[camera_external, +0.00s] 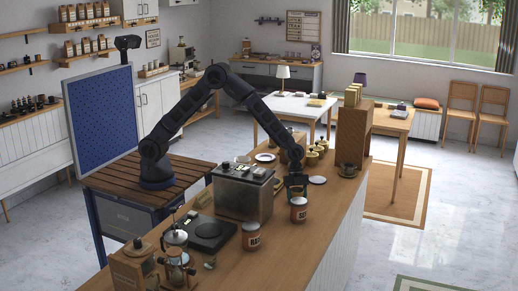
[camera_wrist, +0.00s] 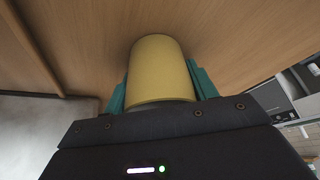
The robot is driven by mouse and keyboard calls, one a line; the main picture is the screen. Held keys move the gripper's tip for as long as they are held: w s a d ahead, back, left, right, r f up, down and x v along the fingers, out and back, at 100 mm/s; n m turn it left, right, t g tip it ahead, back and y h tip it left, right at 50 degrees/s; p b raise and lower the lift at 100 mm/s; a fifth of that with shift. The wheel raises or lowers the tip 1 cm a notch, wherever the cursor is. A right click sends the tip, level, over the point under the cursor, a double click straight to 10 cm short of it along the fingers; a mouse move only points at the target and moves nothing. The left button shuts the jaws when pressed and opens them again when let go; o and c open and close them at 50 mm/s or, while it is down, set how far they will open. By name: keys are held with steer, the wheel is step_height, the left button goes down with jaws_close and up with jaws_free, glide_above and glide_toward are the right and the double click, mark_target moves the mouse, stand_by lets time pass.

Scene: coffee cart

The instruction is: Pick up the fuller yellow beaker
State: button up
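A plain yellow beaker (camera_wrist: 161,72) fills the middle of the wrist view, against the wooden counter. My gripper (camera_wrist: 158,82) has one teal finger on each side of it. The fingers lie right along its sides; whether they press on it I cannot tell. In the external view my gripper (camera_external: 297,183) points down low over the counter, behind a labelled jar, and the beaker between its fingers is not clearly visible. Other yellow beakers (camera_external: 312,158) stand just behind and right of my gripper. How full each is cannot be seen.
A metal box machine (camera_external: 243,192) is close on the left. A grey disc (camera_external: 317,180) lies to the right. A wooden cabinet (camera_external: 353,135) stands at the counter's far end.

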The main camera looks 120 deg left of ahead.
steer(key=c, duration=0.3)
steer(key=shift+r, duration=0.15)
